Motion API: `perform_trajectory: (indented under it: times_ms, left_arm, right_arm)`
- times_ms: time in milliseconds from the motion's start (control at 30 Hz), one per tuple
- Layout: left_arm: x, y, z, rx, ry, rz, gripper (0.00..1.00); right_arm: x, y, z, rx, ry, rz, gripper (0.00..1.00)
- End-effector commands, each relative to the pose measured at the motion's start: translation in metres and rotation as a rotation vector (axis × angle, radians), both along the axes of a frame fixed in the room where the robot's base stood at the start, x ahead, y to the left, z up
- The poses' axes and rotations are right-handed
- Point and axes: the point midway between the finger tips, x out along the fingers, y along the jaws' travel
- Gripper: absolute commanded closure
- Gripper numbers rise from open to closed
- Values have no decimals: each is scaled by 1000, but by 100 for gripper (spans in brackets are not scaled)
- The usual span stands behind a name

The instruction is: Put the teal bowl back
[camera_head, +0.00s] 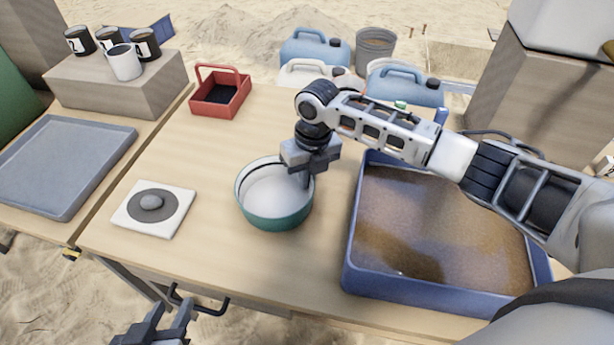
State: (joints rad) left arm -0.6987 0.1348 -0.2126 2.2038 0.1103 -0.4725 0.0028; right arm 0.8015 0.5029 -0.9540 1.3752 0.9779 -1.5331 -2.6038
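The teal bowl (272,217), teal outside and pale inside, stands upright on the wooden table. My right gripper (305,180) reaches down at the bowl's right rim, with its fingers partly hidden by the rim and by the gripper body. I cannot tell whether it is closed on the rim. My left gripper (152,335) is low at the bottom edge of the view, in front of the table, with its two fingers apart and nothing visible between them.
A blue tray of brown liquid or sand (352,265) stands right of the bowl. A white tile with a grey disc and stone (178,212) lies left. A red caddy (221,94), grey tray (40,205) and mugs on a block (135,92) stand further left. Jerrycans (312,50) stand behind.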

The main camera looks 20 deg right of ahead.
Motion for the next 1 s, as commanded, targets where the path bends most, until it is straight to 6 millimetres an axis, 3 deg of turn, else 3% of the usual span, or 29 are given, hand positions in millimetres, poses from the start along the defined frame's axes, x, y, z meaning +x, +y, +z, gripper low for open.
perform_trajectory:
  times_ms: [100,200,567,667,1000]
  left_arm:
    - [0,0,-1,0,0,0,64]
    - [0,0,0,0,-1,0,64]
    - [0,0,2,-2,-1,0,64]
    - [0,0,3,-2,0,0,64]
    - [-2,0,6,-3,9,2,64]
  right_arm:
    - [0,0,-3,0,0,0,100]
    - [0,0,-3,0,0,0,76]
    - [0,0,3,0,-1,0,76]
    - [1,-1,17,2,-3,0,76]
    - [1,-9,88,0,-3,0,76]
